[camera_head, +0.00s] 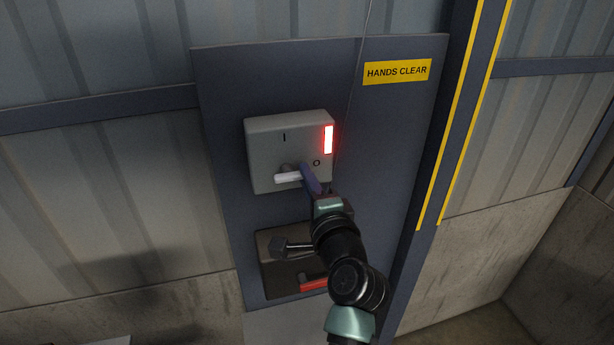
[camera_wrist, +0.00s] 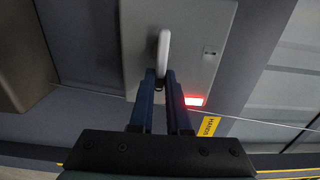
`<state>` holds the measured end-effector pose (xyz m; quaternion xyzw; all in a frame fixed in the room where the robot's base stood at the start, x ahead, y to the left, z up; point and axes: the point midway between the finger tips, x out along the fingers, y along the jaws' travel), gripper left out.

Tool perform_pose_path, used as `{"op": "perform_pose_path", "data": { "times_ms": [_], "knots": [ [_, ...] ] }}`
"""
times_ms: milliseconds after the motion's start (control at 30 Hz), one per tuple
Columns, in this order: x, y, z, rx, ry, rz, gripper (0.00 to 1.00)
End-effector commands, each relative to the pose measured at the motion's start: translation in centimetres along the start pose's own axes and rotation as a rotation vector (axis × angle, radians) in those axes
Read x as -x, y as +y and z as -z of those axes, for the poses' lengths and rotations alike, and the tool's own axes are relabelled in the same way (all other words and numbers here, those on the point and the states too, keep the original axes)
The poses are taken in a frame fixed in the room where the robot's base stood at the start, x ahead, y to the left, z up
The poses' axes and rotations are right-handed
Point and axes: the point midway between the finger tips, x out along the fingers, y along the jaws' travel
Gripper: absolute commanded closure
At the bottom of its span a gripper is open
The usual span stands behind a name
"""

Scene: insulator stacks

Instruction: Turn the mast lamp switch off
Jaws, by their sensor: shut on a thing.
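The mast lamp switch is a grey box (camera_head: 262,152) on a dark blue panel, marked I at the top and O at the right. Its pale handle (camera_head: 287,178) lies roughly level across the lower part of the box, its right end at my gripper. A red light (camera_head: 328,139) glows at the box's right edge. My gripper (camera_head: 305,170) reaches in from the lower right, its dark blue fingers at the handle. In the wrist view the handle (camera_wrist: 163,48) runs in between my two fingertips (camera_wrist: 160,75), which are shut on it. The fingers partly hide its gripped end.
Below the box is a second dark unit (camera_head: 268,262) with a grey lever (camera_head: 292,248) and a red bar (camera_head: 313,284), close beside my arm. A yellow HANDS CLEAR sign (camera_head: 397,72) is at the upper right. A thin cable (camera_head: 354,85) hangs beside the box.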

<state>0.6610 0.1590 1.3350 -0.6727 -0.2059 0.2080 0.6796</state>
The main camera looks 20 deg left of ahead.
Motion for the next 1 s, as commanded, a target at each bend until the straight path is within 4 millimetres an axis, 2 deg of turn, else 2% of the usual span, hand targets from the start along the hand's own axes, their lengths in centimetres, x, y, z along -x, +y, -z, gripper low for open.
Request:
{"op": "perform_pose_path", "data": {
  "times_ms": [367,400,533,833,1000],
  "knots": [
    [0.1,0.1,0.1,-0.008,0.002,-0.001,1.00],
    [0.1,0.1,0.1,-0.008,0.002,-0.001,0.80],
    [0.0,0.1,0.1,-0.007,0.002,-0.001,0.56],
    [0.1,0.1,0.0,-0.005,0.000,0.000,0.55],
    [1.1,0.2,0.1,-0.005,0.001,0.001,0.55]
  ]
}}
